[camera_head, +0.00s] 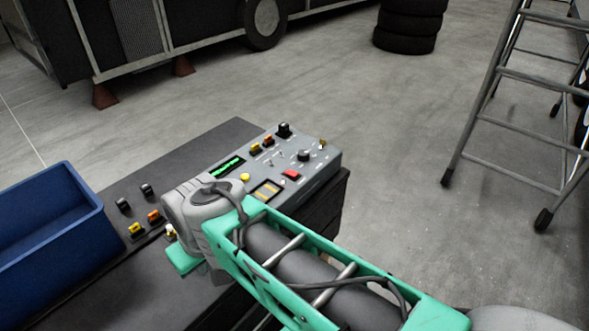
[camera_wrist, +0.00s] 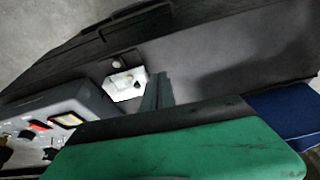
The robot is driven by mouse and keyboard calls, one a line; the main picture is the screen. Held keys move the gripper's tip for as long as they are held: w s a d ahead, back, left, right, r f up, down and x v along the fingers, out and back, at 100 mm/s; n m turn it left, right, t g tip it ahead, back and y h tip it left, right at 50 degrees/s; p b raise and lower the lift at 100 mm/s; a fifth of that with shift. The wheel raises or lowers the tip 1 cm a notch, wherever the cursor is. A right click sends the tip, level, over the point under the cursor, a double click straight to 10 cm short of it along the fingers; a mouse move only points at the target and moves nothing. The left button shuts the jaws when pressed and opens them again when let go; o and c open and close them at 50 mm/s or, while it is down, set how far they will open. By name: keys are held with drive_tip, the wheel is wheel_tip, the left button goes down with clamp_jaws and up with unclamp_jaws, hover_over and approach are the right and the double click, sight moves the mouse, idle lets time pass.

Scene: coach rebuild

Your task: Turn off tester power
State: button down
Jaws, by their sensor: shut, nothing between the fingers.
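In the head view my arm covers part of the tester's front left.
A blue bin (camera_head: 75,225) stands on the bench at left. Small black and orange-yellow parts (camera_head: 137,229) lie between bin and tester. A stepladder (camera_head: 500,120) stands at right and stacked tyres (camera_head: 405,35) at the back. The floor between is clear.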

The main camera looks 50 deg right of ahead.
drive_tip(key=w+d+r+t, duration=0.1)
drive_tip(key=w+d+r, duration=0.15)
drive_tip(key=d, duration=0.25)
drive_tip(key=w+d+r+y, duration=0.1)
drive_tip(key=w+d+r, duration=0.1)
drive_tip(key=w+d, duration=0.25)
drive_tip(key=w+d+r+t, duration=0.1)
drive_tip(key=w+d+r, duration=0.15)
drive_tip(key=d, duration=0.25)
drive_tip(key=s+d+r+t, duration=0.1)
drive_tip(key=s+d+r, duration=0.1)
drive_tip(key=d, duration=0.9)
drive_tip(key=s+d+r+t, duration=0.1)
drive_tip(key=s+d, duration=0.4)
drive_tip(key=d, duration=0.5)
drive_tip(key=shift+s+d+r+n, duration=0.25)
drive_tip(key=shift+d+r+n, duration=0.1)
drive_tip(key=shift+r+n, duration=0.05)
